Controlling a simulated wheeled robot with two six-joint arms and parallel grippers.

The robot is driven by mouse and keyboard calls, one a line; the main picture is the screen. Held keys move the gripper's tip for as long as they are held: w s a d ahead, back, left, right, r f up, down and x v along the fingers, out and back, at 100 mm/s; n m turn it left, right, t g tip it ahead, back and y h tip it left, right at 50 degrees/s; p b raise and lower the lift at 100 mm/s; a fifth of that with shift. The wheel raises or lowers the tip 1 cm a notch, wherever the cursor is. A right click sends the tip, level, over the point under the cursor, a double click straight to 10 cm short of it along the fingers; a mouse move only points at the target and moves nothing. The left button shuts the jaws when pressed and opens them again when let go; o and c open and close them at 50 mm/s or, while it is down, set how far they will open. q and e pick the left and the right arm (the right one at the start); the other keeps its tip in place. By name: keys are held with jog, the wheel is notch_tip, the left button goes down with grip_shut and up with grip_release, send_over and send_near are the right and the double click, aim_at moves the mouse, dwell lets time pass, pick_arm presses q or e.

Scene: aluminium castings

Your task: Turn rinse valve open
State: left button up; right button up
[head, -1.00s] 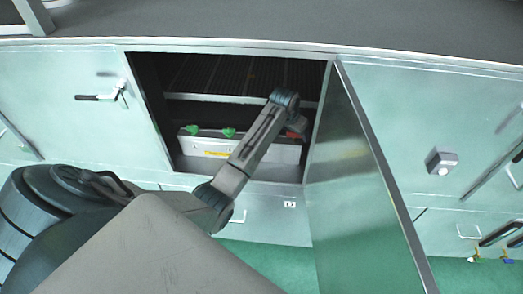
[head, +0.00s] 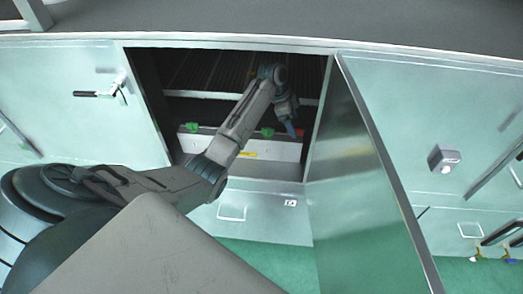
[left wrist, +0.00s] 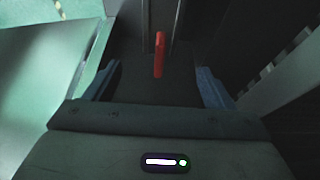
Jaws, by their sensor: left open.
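Inside the open cabinet, a pale manifold box (head: 286,151) carries valve handles along its top. One green handle (head: 192,127) is at the left and another green handle (head: 267,132) is right of my forearm. A red handle (left wrist: 159,55) stands upright between the open blue fingers of my left gripper (left wrist: 157,84) in the left wrist view, apart from both. In the head view my left gripper (head: 291,127) points down at the right end of the box and hides the red handle. Which handle is the rinse valve cannot be told. My right gripper is not in view.
The cabinet door (head: 352,170) is swung open at the right of the opening. A dark ribbed rack and a metal rail (head: 205,95) lie behind and above the box. The cabinet's left side wall is close. Green floor is clear below.

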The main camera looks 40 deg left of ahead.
pick_arm(q)
jog(key=b+v, duration=0.3)
jog(key=v, duration=0.4)
jog(key=s+d+f+n+y, duration=0.1)
jog(key=s+f+n, duration=0.1)
jog(key=s+f, duration=0.4)
jog(key=s+d+f+n+y+b, duration=0.1)
jog(key=s+f+n, duration=0.2)
jog(key=f, duration=1.3)
jog(key=s+d+f+n+y+b, duration=0.1)
jog(key=s+d+f+n, duration=0.1)
jog(key=s+f, duration=0.8)
jog(key=shift+f+n, duration=0.4)
jog(key=shift+f, duration=0.15)
